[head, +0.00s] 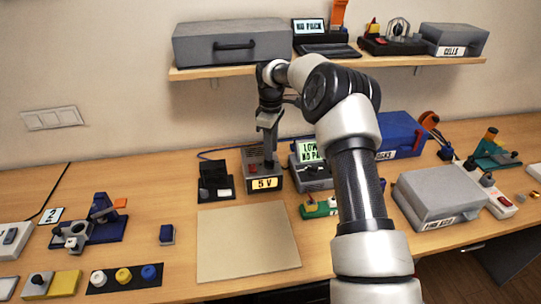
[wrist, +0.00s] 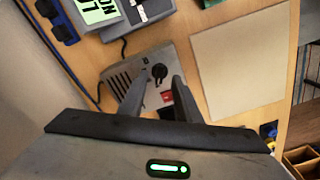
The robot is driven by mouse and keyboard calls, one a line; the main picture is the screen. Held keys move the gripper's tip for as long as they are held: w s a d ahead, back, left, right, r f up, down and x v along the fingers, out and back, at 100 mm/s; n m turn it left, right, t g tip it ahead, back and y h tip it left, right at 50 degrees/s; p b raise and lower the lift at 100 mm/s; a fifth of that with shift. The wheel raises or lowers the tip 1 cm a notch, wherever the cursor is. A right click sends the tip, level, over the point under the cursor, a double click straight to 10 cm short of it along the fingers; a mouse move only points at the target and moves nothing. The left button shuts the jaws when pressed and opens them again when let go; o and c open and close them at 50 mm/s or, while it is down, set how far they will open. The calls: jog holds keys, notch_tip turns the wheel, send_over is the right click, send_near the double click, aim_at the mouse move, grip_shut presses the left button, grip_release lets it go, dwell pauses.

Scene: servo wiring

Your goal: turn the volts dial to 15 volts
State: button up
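The power supply (head: 262,168) is a grey box at the back of the bench. Its yellow front display (head: 264,183) reads 5 V. In the wrist view the supply (wrist: 125,78) shows a black round dial (wrist: 159,72) and a red switch (wrist: 167,96). My gripper (wrist: 160,80) is open, its two fingers apart on either side of the dial in the picture. I cannot tell whether they touch it. In the head view my gripper (head: 268,148) points down over the supply and hides the dial.
A device with a green LOW / NO PACK screen (head: 309,151) stands right beside the supply. A black stand (head: 215,182) is on its left. A bare beige mat (head: 246,242) lies in front. A shelf (head: 330,63) with cases runs above. A grey case (head: 440,197) sits at right.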

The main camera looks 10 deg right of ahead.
aim_at(269, 163)
jog(key=shift+f, duration=1.9)
grip_shut()
